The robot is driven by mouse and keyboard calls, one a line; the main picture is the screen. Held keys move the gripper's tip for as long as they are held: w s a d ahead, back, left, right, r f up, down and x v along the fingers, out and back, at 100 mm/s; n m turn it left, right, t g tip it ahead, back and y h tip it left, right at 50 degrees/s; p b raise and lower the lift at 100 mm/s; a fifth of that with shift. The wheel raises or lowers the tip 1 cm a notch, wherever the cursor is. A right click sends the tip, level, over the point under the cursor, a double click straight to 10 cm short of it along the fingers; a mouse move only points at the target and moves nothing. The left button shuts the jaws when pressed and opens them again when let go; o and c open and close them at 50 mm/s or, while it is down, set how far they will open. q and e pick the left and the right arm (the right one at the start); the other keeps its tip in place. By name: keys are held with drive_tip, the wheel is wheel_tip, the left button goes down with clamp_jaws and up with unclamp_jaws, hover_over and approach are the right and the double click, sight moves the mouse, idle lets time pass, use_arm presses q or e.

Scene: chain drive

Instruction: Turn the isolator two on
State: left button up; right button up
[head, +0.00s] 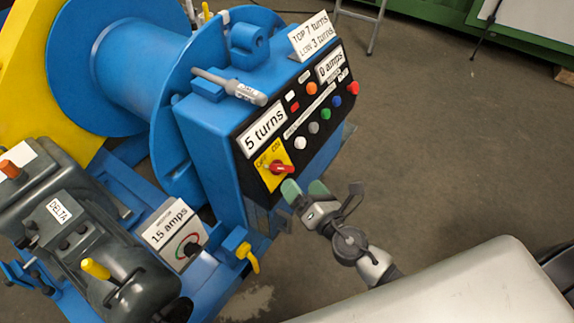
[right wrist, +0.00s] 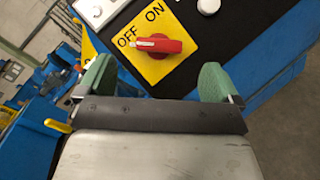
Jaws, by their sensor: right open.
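A red rotary switch (head: 281,168) sits on a yellow plate marked OFF and ON, low on the black front panel of the blue machine. In the right wrist view the red knob (right wrist: 160,44) lies roughly level, its pale-marked end on the left, near the word OFF. I can read no "two" on it. My right gripper (head: 304,188) is open and empty, just in front of the panel, right of and below the knob. In the wrist view its green fingertips (right wrist: 155,80) are spread wide, with the knob beyond the gap and not between them. My left gripper is not in view.
A grey lever (head: 230,86) sticks out over the panel.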

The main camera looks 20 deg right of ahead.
sight(286, 167)
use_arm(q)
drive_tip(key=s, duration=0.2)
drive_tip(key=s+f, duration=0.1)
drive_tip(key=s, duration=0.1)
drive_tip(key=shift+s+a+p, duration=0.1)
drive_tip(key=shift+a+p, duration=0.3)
use_arm(e)
drive_tip(key=x, duration=0.7)
drive_tip(key=shift+w, duration=0.25)
drive_tip(key=c, duration=0.9)
drive_tip(key=shift+c, duration=0.2)
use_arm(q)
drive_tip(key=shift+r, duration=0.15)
